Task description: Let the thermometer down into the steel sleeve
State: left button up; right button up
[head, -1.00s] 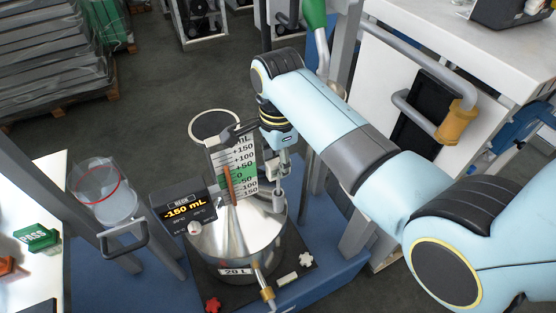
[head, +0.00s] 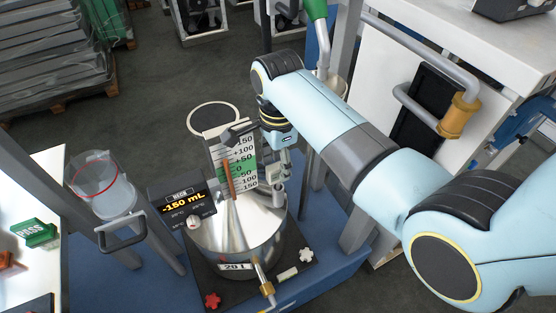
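My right arm reaches in from the right, and its gripper (head: 283,160) points down over the right side of a steel 20 L vessel (head: 236,242). I cannot tell whether its fingers are open or shut. A short upright grey metal piece (head: 279,194), perhaps the steel sleeve, stands on the vessel's shoulder just below the gripper. I cannot make out a thermometer; it may be hidden at the gripper. A thin reddish-brown upright strip (head: 228,180) shows at the scale plate (head: 244,172), left of the gripper. My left gripper is out of view.
A clear cup with a red ring (head: 97,184) is farther left, and a green PASS block (head: 35,233) lies on a white table. A grey frame post stands close behind the gripper.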

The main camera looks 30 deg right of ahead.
notch_tip(320, 180, up, 12)
dwell(0.7)
dwell(0.4)
